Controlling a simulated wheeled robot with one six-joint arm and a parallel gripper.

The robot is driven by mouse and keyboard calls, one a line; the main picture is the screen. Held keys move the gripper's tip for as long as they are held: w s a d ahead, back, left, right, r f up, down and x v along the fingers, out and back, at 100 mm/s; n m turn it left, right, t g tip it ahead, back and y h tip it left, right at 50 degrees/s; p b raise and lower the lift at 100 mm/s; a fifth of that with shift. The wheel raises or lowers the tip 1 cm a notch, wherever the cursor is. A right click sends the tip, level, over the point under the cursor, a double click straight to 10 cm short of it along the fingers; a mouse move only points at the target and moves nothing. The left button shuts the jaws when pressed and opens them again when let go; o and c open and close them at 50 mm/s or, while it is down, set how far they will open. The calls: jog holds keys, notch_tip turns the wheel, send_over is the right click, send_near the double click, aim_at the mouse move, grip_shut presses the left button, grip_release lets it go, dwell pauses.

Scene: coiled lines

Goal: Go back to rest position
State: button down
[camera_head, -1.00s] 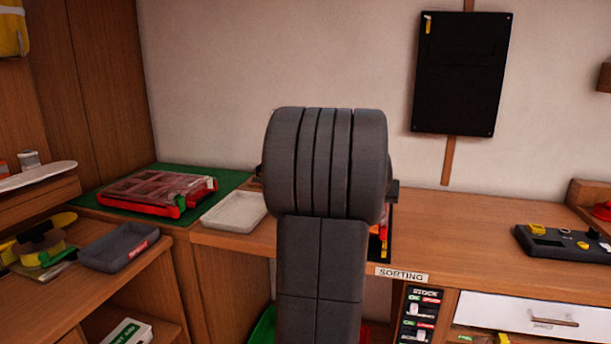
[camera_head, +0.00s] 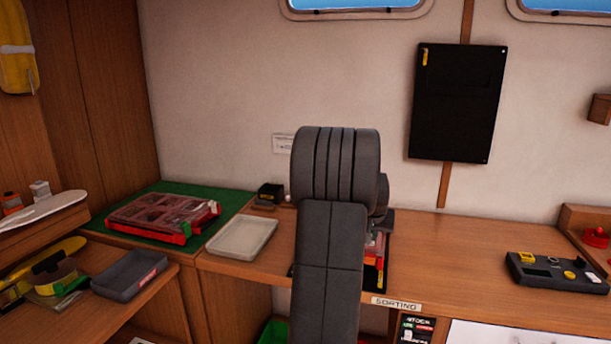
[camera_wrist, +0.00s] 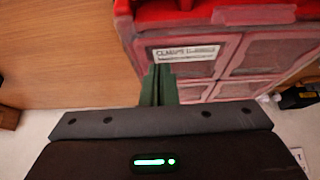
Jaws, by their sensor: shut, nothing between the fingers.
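My gripper (camera_wrist: 158,88) shows in the wrist view as green fingers closed together, with nothing between them. Just beyond the fingertips is a red case with clear compartment lids (camera_wrist: 215,90). A white label on it begins with "CLAMPS"; the rest is blurred. I cannot tell whether the fingers touch the case. In the head view my own arm stands in the middle and hides my gripper and most of the red case behind it.
A wooden counter (camera_head: 450,255) has a white tray (camera_head: 243,237), and a red organizer case (camera_head: 163,216) lies on a green mat (camera_head: 190,190). A grey tray (camera_head: 130,275) sits at left. The counter's right middle is clear.

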jog(key=shift+r+p, duration=0.15)
jog(key=shift+p, duration=0.65)
jog(key=g+p, duration=0.1)
jog(key=p, duration=0.1)
jog(key=shift+a+y+p, duration=0.1)
jog(key=shift+y+p, duration=0.2)
jog(key=shift+f+g+p, duration=0.2)
jog(key=shift+g+p, duration=0.1)
jog(key=shift+p, duration=0.15)
jog(key=shift+p, duration=0.4)
jog(key=shift+w+f, duration=0.15)
jog(key=shift+f, duration=0.15)
jog(key=shift+w+d+f+b, duration=0.1)
jog(key=shift+w+b, duration=0.1)
jog(key=shift+w, duration=0.25)
jog(key=shift+w+d+b, duration=0.1)
jog(key=shift+w+b, duration=0.05)
jog(key=shift+w, duration=0.25)
jog(key=shift+w+d+r, duration=0.1)
jog(key=shift+w+r, duration=0.15)
jog(key=shift+r, duration=0.15)
